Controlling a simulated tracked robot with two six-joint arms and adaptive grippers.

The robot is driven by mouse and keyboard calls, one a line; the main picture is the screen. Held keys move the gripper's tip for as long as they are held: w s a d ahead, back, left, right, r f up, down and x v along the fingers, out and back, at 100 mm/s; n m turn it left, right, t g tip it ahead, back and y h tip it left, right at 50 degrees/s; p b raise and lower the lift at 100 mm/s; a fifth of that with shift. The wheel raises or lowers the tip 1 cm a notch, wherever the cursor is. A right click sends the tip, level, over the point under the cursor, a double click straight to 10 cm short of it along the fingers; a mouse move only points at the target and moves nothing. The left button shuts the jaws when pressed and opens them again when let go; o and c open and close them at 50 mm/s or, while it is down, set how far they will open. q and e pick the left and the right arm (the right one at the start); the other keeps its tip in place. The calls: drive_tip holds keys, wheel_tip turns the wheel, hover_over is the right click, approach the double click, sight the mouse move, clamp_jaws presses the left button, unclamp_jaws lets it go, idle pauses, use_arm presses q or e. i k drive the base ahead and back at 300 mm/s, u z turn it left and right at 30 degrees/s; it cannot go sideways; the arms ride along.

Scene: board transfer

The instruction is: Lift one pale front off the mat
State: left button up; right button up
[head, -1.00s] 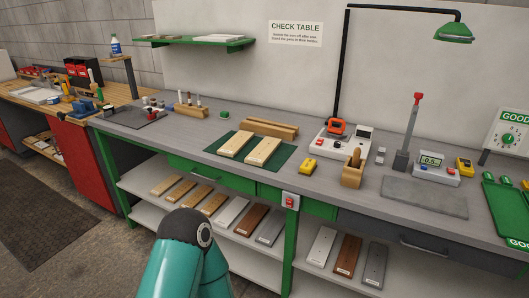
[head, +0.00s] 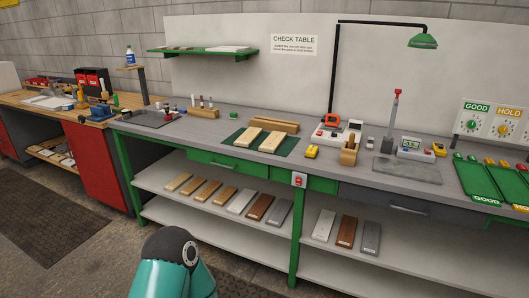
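Two pale fronts lie side by side on the dark green mat (head: 229,139) on the check table: the left pale front (head: 248,137) and the right pale front (head: 271,142). They are apart, with a narrow strip of mat between them. Nothing touches them from above. A teal and black part of my arm shows at the bottom of the head view, in front of the table and well short of the mat. Neither gripper is in view.
A wooden block (head: 272,125) lies behind the mat. A yellow device (head: 311,152) and a wooden holder (head: 349,154) stand to its right. A lamp (head: 422,41) overhangs the right side. Grey tabletop is free left of the mat.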

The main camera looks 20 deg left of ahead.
sight(272, 143)
drive_tip(key=z, duration=0.1)
drive_tip(key=k, duration=0.25)
drive_tip(key=u, duration=0.95)
drive_tip(key=i, duration=1.4)
drive_tip(key=u, duration=0.55)
drive_tip(key=i, duration=0.8)
drive_tip(key=z, duration=0.35)
